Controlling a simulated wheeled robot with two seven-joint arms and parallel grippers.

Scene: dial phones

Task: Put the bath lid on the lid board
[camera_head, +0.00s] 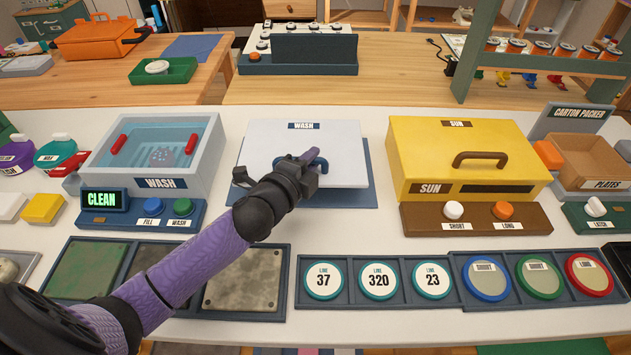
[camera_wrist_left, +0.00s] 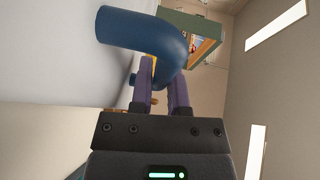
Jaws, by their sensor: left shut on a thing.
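The bath lid (camera_head: 345,143) is a white panel marked WASH with a dark blue handle (camera_head: 318,164). It lies over the dark blue lid board (camera_head: 370,187), whose edges show at the right and front; whether it rests fully on the board I cannot tell. My left gripper (camera_head: 308,162) is shut on the lid's handle. In the left wrist view the blue handle (camera_wrist_left: 145,35) curves between the purple fingers (camera_wrist_left: 160,90). The wash bath (camera_head: 215,150) is uncovered at the left, with water and a dark item inside. My right gripper is not in view.
A yellow SUN box (camera_head: 460,135) with a brown handle stands to the right. Before the bath is a CLEAN display (camera_head: 104,199) with FILL and WASH buttons. Dial trays (camera_head: 350,303) and plate trays (camera_head: 90,236) line the front. A carton packer (camera_head: 590,150) is far right.

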